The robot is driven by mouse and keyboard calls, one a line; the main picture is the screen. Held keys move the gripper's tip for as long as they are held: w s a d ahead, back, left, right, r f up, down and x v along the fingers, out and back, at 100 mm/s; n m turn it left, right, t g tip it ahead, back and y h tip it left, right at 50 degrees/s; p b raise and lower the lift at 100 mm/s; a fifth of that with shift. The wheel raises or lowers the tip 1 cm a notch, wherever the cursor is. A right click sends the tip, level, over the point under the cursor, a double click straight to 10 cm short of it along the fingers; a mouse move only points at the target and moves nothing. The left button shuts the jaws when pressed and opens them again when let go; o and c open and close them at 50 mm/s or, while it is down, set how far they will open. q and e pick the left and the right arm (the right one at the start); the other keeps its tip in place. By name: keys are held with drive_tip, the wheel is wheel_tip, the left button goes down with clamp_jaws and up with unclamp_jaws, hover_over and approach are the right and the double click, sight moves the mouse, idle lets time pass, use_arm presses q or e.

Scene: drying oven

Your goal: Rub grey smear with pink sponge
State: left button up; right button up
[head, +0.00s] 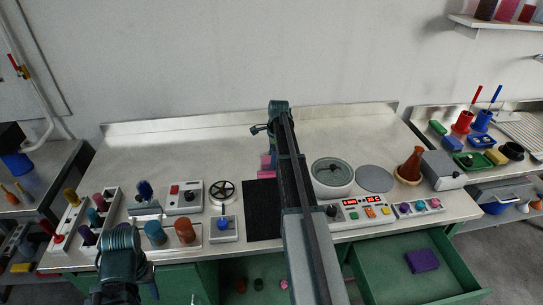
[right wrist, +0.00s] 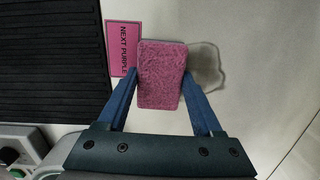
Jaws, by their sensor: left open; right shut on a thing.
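The pink sponge (right wrist: 162,75) is between the two blue fingers of my right gripper (right wrist: 163,92) in the right wrist view. The gripper is shut on it, over the pale metal worktop. A faint grey curved mark (right wrist: 222,72) shows on the worktop just right of the sponge. I cannot tell if it is the smear or a shadow, and the sponge may hide part of it. In the head view my right arm hides much of this area. My left gripper (head: 123,288) is open at the bottom left, in front of the worktop, only partly visible.
A pink "NEXT PURPLE" label (right wrist: 124,48) lies left of the sponge, near the black mat (head: 262,212). A white round pot (head: 332,180) and button panels stand right of my arm. Racks and devices fill the left front. The worktop's back strip is clear.

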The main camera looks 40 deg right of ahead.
drive_tip(key=shift+s+a, duration=0.35)
drive_tip(key=shift+s, duration=0.3)
drive_tip(key=shift+c, duration=0.2)
drive_tip(key=shift+r, duration=0.1)
clamp_jaws()
drive_tip(key=shift+w+d+r, duration=0.1)
drive_tip(key=shift+w+d, duration=0.3)
drive_tip(key=shift+w, duration=0.2)
drive_tip(key=shift+w+d+r, duration=0.1)
drive_tip(key=shift+w+d, duration=0.25)
drive_tip(key=shift+w, duration=0.2)
drive_tip(key=shift+w+d+f, duration=0.1)
drive_tip(key=shift+w+d, duration=0.25)
drive_tip(key=shift+w, duration=0.4)
drive_tip(key=shift+w+d+f, duration=0.1)
drive_tip(key=shift+w+d, duration=0.25)
drive_tip(key=shift+w, duration=0.45)
drive_tip(key=shift+w+d, duration=0.35)
drive_tip(key=shift+w, duration=0.4)
drive_tip(key=shift+w+d+f, duration=0.1)
drive_tip(key=shift+w+d, duration=0.35)
drive_tip(key=shift+w, duration=0.4)
drive_tip(key=shift+w+d, duration=0.4)
drive_tip(key=shift+w, duration=0.4)
drive_tip(key=shift+d, duration=0.1)
